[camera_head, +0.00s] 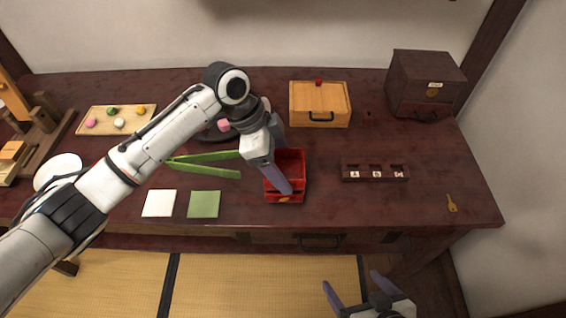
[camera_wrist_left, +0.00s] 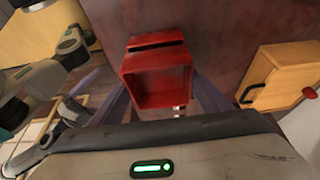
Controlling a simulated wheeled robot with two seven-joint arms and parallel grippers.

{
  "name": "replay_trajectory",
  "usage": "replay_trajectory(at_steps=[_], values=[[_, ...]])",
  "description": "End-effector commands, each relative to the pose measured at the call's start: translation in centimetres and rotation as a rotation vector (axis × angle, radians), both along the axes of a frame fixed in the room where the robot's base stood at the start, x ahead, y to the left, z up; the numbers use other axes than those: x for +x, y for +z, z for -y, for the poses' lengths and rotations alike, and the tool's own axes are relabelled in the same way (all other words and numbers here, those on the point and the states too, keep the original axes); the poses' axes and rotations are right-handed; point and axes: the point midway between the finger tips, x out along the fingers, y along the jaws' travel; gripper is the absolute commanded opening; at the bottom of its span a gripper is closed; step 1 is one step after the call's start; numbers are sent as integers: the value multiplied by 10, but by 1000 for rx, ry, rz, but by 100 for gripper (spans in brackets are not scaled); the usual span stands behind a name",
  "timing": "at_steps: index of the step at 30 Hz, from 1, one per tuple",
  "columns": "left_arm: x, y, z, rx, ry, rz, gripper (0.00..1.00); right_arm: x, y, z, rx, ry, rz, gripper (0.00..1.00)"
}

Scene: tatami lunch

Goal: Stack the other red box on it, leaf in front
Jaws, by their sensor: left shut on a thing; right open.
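A red open box (camera_head: 298,170) stands on the dark table's front middle, with a small yellow leaf mark (camera_head: 284,198) low on its front side. My left gripper (camera_head: 283,172) is shut on red box walls there, one finger across its near left part. In the left wrist view the open red box (camera_wrist_left: 158,92) sits between the two fingers, with a dark slot and another red strip (camera_wrist_left: 155,39) along its upper edge. I cannot tell for sure whether a second box lies under it; the arm hides part. My right gripper (camera_head: 356,287) is open and empty below the table edge.
Long green strips (camera_head: 205,166) lie left of my left gripper. A white square (camera_head: 159,203) and a green square (camera_head: 204,204) lie near the front edge. A wooden box (camera_head: 320,101) stands behind, a dark slotted holder (camera_head: 374,172) right. Table near the key (camera_head: 451,203) is clear.

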Motion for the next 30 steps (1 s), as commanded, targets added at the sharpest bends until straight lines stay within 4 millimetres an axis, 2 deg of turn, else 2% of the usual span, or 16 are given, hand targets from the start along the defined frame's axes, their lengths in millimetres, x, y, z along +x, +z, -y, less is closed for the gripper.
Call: replay_trajectory(at_steps=[25, 26, 29, 30], values=[[0, -15, 1, -1, -1, 0, 47, 2, -1, 0, 1, -1, 7, 89], [0, -14, 1, -1, -1, 0, 73, 2, -1, 0, 1, -1, 7, 89], [0, -14, 1, -1, -1, 0, 90, 2, -1, 0, 1, -2, 7, 89], [0, -14, 1, -1, -1, 0, 92, 2, -1, 0, 1, -2, 7, 89]])
